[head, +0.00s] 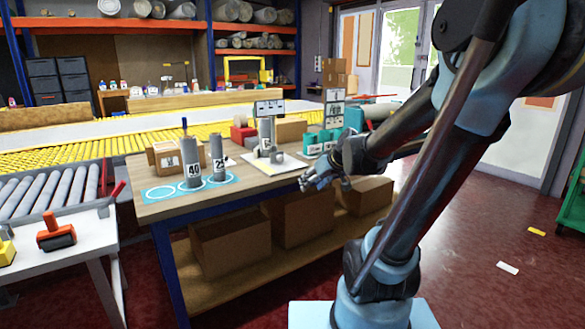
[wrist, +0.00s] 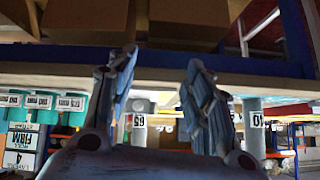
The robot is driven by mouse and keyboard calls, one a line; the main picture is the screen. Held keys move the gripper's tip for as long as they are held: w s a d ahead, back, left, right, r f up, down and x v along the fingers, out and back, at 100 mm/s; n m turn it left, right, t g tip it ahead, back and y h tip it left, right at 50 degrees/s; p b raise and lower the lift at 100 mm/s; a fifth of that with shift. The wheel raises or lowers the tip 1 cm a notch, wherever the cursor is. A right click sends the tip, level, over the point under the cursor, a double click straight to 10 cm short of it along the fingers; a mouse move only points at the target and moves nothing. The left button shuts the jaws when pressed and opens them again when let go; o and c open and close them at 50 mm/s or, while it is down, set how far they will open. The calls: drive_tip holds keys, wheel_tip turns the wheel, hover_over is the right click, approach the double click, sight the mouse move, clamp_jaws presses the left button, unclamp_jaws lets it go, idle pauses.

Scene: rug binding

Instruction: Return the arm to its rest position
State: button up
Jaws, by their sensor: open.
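My gripper (head: 326,178) hangs at the end of my arm near the right front edge of the wooden workbench (head: 262,190) in the head view. In the wrist view my gripper (wrist: 160,95) shows its two fingers spread apart with nothing between them. The wrist picture is upside down, with the bench edge (wrist: 150,78) crossing behind the fingers. My arm rises from its light blue base at the bottom right and bends over at the top right. In the head view no object is in contact with the fingers.
On the bench stand a grey cylinder marked 40 (head: 191,160), a shorter one marked 25 (head: 218,158), a grey device on a white plate (head: 268,140) and teal bins (head: 318,140). Cardboard boxes (head: 230,240) fill the lower shelf. A green cart (head: 573,200) stands far right. Red floor (head: 470,235) is mostly clear.

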drive_tip(key=s+d+f+m+g+h, duration=0.1)
drive_tip(key=s+d+f, duration=0.1)
drive_tip(key=s+d, duration=0.2)
drive_tip(key=s+d+f+m+g+h, duration=0.2)
drive_tip(key=s+d+f, duration=0.1)
drive_tip(key=s, duration=0.7)
drive_tip(key=s+d+f+m+g+h, duration=0.2)
drive_tip(key=s+d+f, duration=0.1)
drive_tip(key=s, duration=0.5)
drive_tip(key=shift+d+f, duration=0.25)
drive_tip(key=shift+d, duration=0.65)
drive_tip(key=shift+w+f, duration=0.2)
drive_tip(key=shift+w, duration=0.25)
